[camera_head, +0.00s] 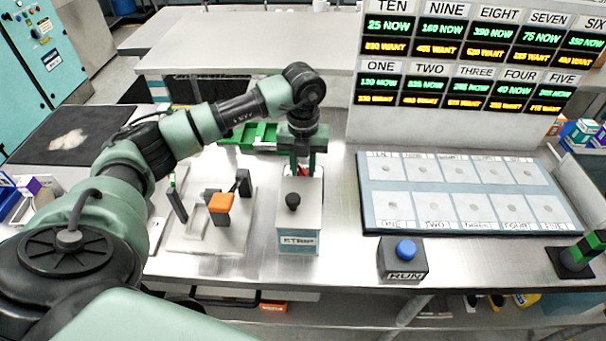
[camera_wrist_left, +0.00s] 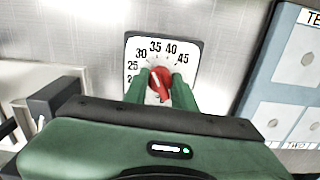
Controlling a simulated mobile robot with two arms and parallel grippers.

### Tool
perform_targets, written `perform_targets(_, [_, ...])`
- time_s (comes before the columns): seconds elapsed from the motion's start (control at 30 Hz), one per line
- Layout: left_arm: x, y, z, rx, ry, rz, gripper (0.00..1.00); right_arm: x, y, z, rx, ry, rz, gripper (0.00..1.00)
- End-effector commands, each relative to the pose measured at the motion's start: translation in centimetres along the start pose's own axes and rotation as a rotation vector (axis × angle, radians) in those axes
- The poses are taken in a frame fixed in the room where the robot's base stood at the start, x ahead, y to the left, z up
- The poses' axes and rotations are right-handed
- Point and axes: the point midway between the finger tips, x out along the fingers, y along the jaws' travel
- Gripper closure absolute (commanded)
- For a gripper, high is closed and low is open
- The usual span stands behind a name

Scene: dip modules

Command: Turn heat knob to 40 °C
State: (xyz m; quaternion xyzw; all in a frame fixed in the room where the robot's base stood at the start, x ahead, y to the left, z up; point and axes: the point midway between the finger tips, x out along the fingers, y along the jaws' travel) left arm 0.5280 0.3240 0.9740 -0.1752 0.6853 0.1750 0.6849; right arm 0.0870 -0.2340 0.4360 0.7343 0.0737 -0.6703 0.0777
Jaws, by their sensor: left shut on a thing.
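The heat knob (camera_wrist_left: 160,83) is a red round knob on a white dial plate (camera_wrist_left: 136,47) in the left wrist view. The plate has black numbers including 25, 30, 35, 40 and 45. A white mark on the knob tilts to the upper left, but its exact reading is unclear. My left gripper (camera_wrist_left: 165,90) is shut on the knob, with a green finger on each side. In the head view my left gripper (camera_head: 301,165) reaches down behind a grey box (camera_head: 307,218), and a bit of red shows between its fingers. My right gripper is not in view.
A blue RUN button (camera_head: 405,249) and a labelled blue board (camera_head: 373,200) are to the right. Displays (camera_head: 478,55) stand behind.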

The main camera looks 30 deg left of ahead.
Motion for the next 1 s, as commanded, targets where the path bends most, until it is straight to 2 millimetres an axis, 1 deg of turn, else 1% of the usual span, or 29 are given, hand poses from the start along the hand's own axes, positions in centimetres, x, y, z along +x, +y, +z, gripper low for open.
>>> perform_targets(0.03, [0.2, -0.1, 0.1, 0.044, -0.003, -0.003, 1.00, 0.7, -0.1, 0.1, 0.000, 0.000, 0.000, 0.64])
perform_targets(0.1, [0.2, 0.0, 0.1, 0.110, -0.004, -0.002, 1.00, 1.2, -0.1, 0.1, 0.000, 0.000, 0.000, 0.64])
perform_targets(0.6, [0.1, 0.0, 0.1, 0.566, -0.004, -0.002, 1.00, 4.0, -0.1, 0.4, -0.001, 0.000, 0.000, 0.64])
perform_targets(0.8, [0.1, 0.0, 0.0, 0.701, -0.002, -0.001, 1.00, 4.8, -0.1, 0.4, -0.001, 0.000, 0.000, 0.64])
perform_targets(1.0, [0.0, 0.0, 0.1, 0.790, -0.003, -0.001, 1.00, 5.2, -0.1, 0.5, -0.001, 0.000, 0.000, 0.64])
